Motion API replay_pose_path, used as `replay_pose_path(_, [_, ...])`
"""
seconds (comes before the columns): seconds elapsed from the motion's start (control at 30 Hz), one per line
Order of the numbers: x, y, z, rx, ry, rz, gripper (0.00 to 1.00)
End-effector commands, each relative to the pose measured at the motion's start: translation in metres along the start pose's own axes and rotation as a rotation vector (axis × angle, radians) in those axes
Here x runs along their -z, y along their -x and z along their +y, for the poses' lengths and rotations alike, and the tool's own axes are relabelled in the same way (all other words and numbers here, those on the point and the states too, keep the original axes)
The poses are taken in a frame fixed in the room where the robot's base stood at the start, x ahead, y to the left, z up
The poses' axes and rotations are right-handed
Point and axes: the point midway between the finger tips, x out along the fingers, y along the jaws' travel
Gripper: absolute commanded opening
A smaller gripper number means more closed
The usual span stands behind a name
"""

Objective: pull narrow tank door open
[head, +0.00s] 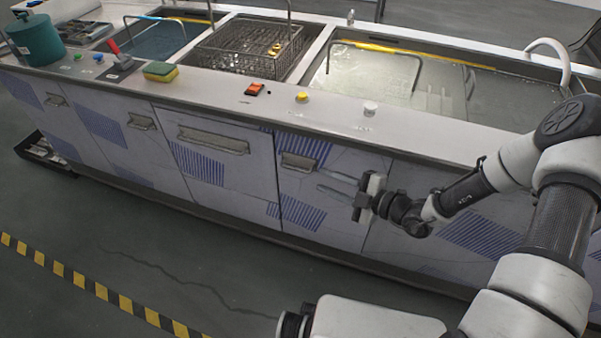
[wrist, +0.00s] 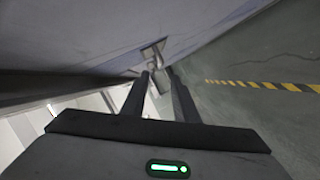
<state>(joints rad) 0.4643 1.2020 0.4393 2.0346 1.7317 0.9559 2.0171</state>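The narrow tank door (head: 322,212) is a pale panel with blue striped patches in the front of the long counter, and it looks closed. Its metal bar handle (head: 300,162) is near the top. My gripper (head: 326,180) is open, in front of this door, with its fingers pointing left, just right of and below the handle. In the wrist view, my gripper (wrist: 157,74) has its two dark fingers apart, with a light metal handle (wrist: 153,52) just beyond the tips. I see no clear contact; the exact gap cannot be told.
A wider door with a long handle (head: 213,140) is to the left, with more doors beyond. The countertop holds basins, a wire basket (head: 243,48), a sponge (head: 160,71) and buttons. A low black tray (head: 45,153) lies at the floor's left. The floor in front is clear, with striped tape (head: 97,289).

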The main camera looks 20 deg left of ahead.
Motion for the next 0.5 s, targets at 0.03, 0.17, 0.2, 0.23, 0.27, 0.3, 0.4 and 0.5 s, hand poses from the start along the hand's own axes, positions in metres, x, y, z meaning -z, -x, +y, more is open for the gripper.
replay_pose_path(0.03, [0.000, -0.013, -0.003, 0.001, 0.001, 0.004, 0.27])
replay_pose_path(0.17, [0.000, -0.041, -0.003, 0.002, 0.002, 0.004, 0.27])
replay_pose_path(0.2, [0.000, -0.050, -0.003, 0.001, 0.003, 0.003, 0.27])
replay_pose_path(0.23, [0.000, -0.055, -0.003, 0.002, 0.003, 0.003, 0.27])
replay_pose_path(0.27, [0.000, -0.061, -0.003, 0.002, 0.002, 0.003, 0.27])
replay_pose_path(0.3, [0.000, -0.068, -0.003, 0.002, 0.003, 0.003, 0.27])
replay_pose_path(0.4, [0.000, -0.082, -0.002, 0.001, 0.003, 0.002, 0.27])
replay_pose_path(0.5, [0.000, -0.092, -0.001, 0.001, 0.002, 0.001, 0.27])
